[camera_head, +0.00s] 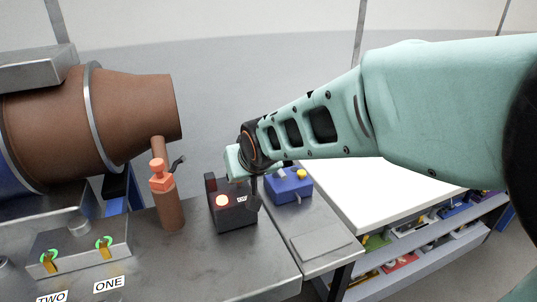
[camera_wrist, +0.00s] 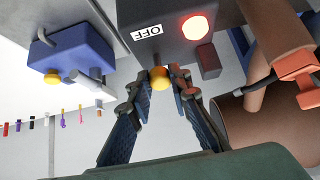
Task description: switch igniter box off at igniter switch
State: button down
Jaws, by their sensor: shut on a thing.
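The igniter box (camera_head: 234,216) is a dark box on the grey bench, with a glowing red light (camera_head: 222,201) and an OFF label (camera_head: 241,199). In the wrist view the box (camera_wrist: 178,42) is at the top, with the light (camera_wrist: 195,27) lit and the OFF label (camera_wrist: 148,32) beside it. The igniter switch (camera_wrist: 159,78) shows a yellow ball tip between the fingers. My gripper (camera_wrist: 163,75) is shut on the switch, close against the box. In the head view my gripper (camera_head: 254,184) comes down at the box's right side and hides the switch.
A blue box (camera_head: 289,187) with a yellow knob stands right of the igniter box. A grey block with green-ringed switches (camera_head: 80,247) sits at the left front.

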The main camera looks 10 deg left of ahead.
jog(key=shift+s+t+b, duration=0.1)
jog(key=shift+t+b, duration=0.2)
jog(key=shift+b, duration=0.15)
jog(key=c, duration=1.8)
grip_release()
jog(key=shift+r+p, duration=0.2)
jog(key=shift+p, duration=0.45)
